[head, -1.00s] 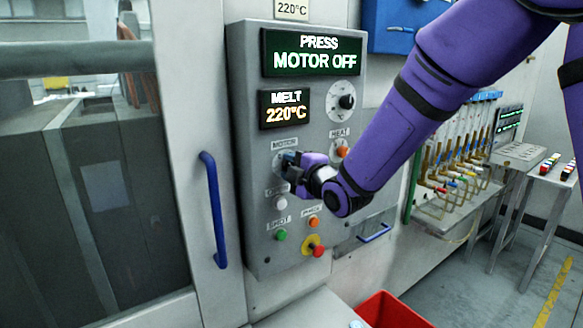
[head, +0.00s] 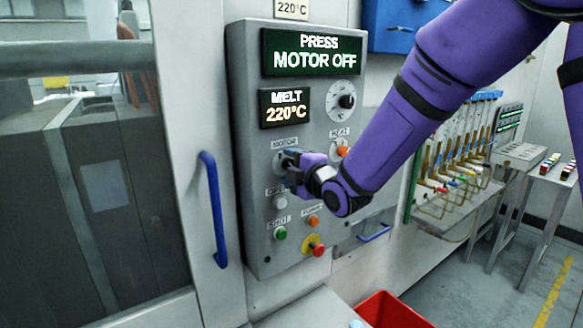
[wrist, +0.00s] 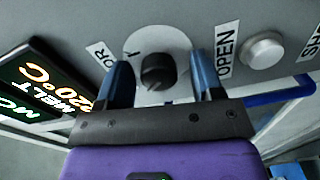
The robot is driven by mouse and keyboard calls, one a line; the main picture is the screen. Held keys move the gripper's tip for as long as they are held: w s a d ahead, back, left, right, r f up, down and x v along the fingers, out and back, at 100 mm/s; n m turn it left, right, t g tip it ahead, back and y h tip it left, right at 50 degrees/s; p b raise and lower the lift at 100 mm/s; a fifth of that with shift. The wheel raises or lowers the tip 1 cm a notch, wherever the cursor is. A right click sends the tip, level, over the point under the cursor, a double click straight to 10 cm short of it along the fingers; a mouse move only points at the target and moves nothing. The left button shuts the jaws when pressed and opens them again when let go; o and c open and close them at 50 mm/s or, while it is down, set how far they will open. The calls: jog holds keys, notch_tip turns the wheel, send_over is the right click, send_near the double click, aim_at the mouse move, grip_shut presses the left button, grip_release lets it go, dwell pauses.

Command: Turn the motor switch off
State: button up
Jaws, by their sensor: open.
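The motor switch (wrist: 157,72) is a black rotary knob on a pale round plate, seen between my fingers in the wrist view. In the head view my gripper (head: 289,166) is at the motor switch's plate below the MOTOR label (head: 284,143) and hides the knob. In the wrist view my gripper (wrist: 163,85) is open, with one blue finger on each side of the knob. I cannot tell whether either finger touches it. The upper display (head: 312,53) reads PRESS MOTOR OFF.
The grey control panel (head: 250,200) also holds a MELT 220°C display (head: 285,105), a dial (head: 346,101), an orange heat button (head: 342,151), a white open button (head: 279,202) and a red emergency button (head: 318,250). A blue door handle (head: 213,208) is to the left.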

jog(key=v, duration=1)
jog(key=shift+s+d, duration=0.2)
jog(key=shift+s, duration=0.15)
